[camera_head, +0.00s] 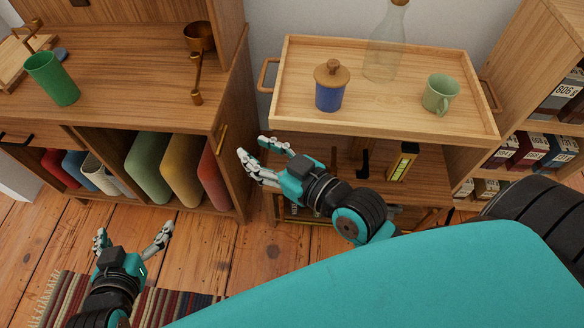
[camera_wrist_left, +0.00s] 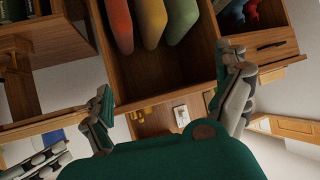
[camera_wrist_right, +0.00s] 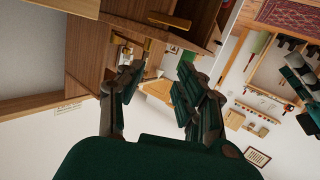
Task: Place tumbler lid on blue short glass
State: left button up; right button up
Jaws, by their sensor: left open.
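The blue short glass (camera_head: 329,98) stands upright on the top shelf of the wooden tray cart. A round wooden lid with a knob (camera_head: 331,73), apparently the tumbler lid, rests on top of the glass and covers its mouth. My right gripper (camera_head: 252,147) is open and empty, in front of and left of the cart, lower left of the glass and apart from it. My left gripper (camera_head: 132,238) is open and empty over the floor at lower left, far from the glass; its spread fingers also show in the left wrist view (camera_wrist_left: 165,85).
The cart tray (camera_head: 300,125) also holds a clear corked bottle (camera_head: 384,45) and a green mug (camera_head: 440,94). A green cup (camera_head: 52,78) and a brass bowl (camera_head: 199,36) stand on the left cabinet. A bookshelf (camera_head: 540,80) is at right. Floor is open between the cabinet and my base.

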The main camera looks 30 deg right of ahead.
jog(key=s+d+f+m+g+h, duration=0.2)
jog(key=d+f+g+h, duration=0.1)
jog(key=f, duration=0.4)
jog(key=d+h, duration=0.1)
jog(key=d, duration=0.1)
jog(key=shift+d+f+m, duration=0.3)
jog(key=shift+f, duration=0.1)
jog(key=shift+w, duration=0.1)
